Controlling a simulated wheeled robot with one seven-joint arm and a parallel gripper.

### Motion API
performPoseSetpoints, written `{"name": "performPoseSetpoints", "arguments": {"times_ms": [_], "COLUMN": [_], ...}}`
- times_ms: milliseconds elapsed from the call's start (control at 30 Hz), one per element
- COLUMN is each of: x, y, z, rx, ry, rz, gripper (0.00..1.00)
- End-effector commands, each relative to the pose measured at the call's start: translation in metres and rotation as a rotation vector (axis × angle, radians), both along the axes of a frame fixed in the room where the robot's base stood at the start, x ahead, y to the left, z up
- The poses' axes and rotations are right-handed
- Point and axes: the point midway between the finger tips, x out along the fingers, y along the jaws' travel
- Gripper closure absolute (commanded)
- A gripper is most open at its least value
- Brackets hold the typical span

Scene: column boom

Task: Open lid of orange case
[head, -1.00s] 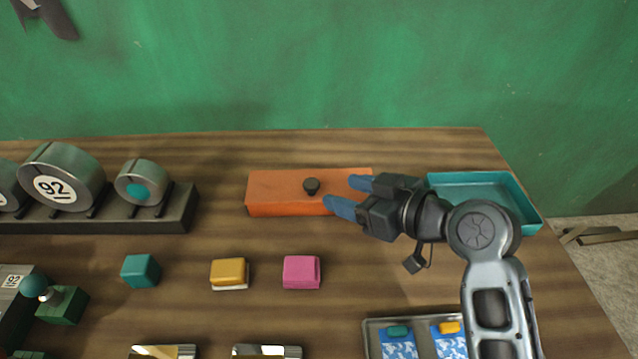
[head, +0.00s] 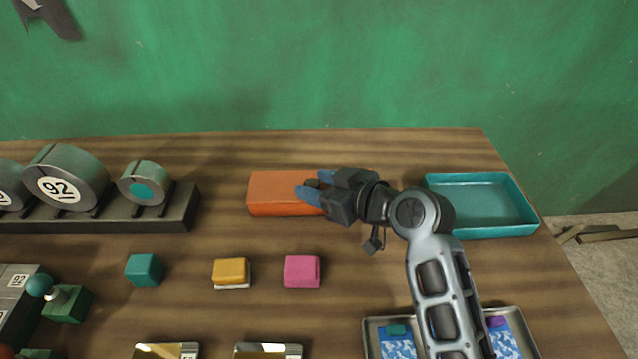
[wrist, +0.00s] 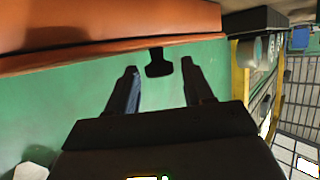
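The orange case (head: 272,194) sits shut near the back of the wooden table in the head view. Its dark knob (head: 312,183) on the lid shows between my fingertips. My gripper (head: 308,184) reaches in from the right with its two blue fingers open, one on each side of the knob. In the wrist view the orange case (wrist: 110,28) spans the top, and the dark knob (wrist: 158,63) stands just ahead of and between the open fingers (wrist: 158,78). The fingers look apart from the knob. My gripper hides the right part of the case in the head view.
A teal tray (head: 433,208) lies empty at the right. Teal (head: 144,270), yellow (head: 231,271) and pink (head: 302,271) blocks lie in front of the case. A dark rack with grey discs (head: 65,180) stands at the left. A green wall rises behind the table.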

Motion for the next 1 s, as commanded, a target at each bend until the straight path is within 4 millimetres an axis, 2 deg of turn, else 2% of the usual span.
{"name": "performPoseSetpoints", "arguments": {"times_ms": [67, 500, 833, 1000], "x": [-0.0001, -0.0002, 0.0003, 0.0076], "y": [-0.0002, -0.0003, -0.0004, -0.0004], "z": [0.0000, 0.0000, 0.0003, 0.0029], "rx": [0.000, 0.001, 0.001, 0.001], "ry": [0.000, 0.001, 0.001, 0.017], "rz": [0.000, 0.000, 0.000, -0.001], "gripper": [0.56, 0.99, 1.00, 1.00]}}
